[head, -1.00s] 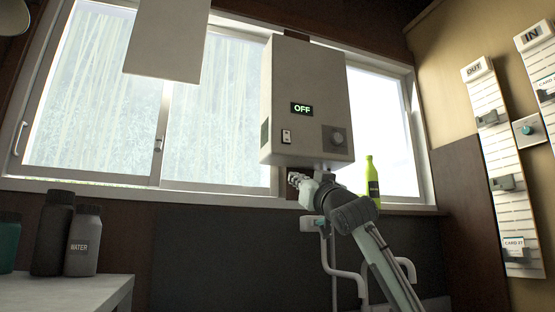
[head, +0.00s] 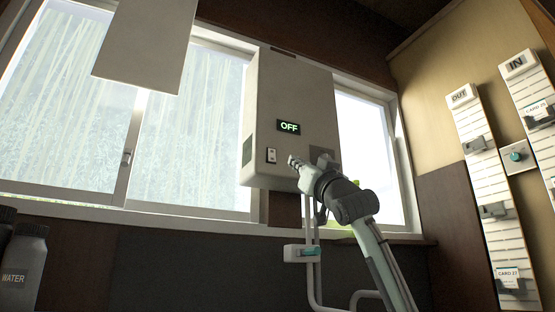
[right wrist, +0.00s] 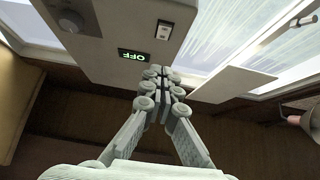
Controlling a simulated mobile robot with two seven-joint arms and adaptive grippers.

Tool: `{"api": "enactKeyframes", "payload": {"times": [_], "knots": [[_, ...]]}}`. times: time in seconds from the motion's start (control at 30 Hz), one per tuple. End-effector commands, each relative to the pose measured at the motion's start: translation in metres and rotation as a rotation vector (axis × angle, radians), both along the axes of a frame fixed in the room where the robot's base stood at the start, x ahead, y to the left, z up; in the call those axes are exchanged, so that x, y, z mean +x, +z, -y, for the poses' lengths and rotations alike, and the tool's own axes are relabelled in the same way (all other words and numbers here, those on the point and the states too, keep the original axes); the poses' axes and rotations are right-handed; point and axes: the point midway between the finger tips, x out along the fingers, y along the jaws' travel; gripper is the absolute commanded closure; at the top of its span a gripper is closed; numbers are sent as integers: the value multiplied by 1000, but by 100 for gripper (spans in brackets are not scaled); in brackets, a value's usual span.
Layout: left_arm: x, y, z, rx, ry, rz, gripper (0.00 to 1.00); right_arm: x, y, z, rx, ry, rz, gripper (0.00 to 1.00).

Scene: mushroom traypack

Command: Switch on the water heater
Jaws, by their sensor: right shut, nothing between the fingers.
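The water heater (head: 295,95) is a pale box on the wall between the windows. Its display (head: 289,127) reads OFF in green. A small white rocker switch (head: 271,156) sits below and left of the display. A dark panel with a knob (head: 322,157) is at the lower right, partly hidden behind my arm. My right gripper (head: 294,162) is shut and empty, in front of the heater's lower face, just right of the switch. In the right wrist view the closed fingers (right wrist: 166,80) point at the heater, with the switch (right wrist: 164,31) beyond their tips. My left gripper is not in view.
Pipes with a teal-handled valve (head: 303,253) run below the heater. A pale hanging panel (head: 148,45) is at the upper left. Dark bottles (head: 25,262) stand at the lower left. Card racks (head: 480,155) hang on the right wall.

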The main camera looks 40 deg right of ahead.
Motion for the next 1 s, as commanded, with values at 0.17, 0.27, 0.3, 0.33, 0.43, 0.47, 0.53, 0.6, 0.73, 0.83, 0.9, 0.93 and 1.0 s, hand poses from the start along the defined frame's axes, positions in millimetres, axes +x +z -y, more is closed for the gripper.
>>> {"api": "enactKeyframes", "payload": {"times": [0.17, 0.27, 0.3, 0.33, 0.43, 0.47, 0.53, 0.6, 0.73, 0.83, 0.9, 0.93, 1.0], "knots": [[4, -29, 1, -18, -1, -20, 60, 28, 29, 9, 3, 1, 0, 100], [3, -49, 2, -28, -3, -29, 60, 44, 42, 14, 2, 0, 0, 100], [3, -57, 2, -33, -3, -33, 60, 51, 48, 16, 2, 0, 0, 100], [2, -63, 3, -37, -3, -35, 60, 56, 51, 17, 2, 0, 0, 100], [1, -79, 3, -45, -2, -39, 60, 72, 53, 22, 2, -1, -5, 100], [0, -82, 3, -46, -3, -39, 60, 77, 51, 24, 1, 0, -4, 100], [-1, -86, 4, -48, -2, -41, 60, 85, 50, 27, 1, -1, -3, 100], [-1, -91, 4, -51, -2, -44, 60, 92, 49, 29, 1, -1, -2, 100], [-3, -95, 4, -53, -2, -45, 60, 99, 47, 31, 0, 0, -1, 100], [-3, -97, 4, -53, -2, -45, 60, 101, 47, 32, 0, 0, -1, 100], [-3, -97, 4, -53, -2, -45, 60, 101, 47, 32, 0, 0, 0, 100], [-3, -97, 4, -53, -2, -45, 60, 101, 46, 32, 0, 0, 0, 100], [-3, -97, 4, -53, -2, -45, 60, 101, 47, 32, 0, 0, 0, 100]]}}
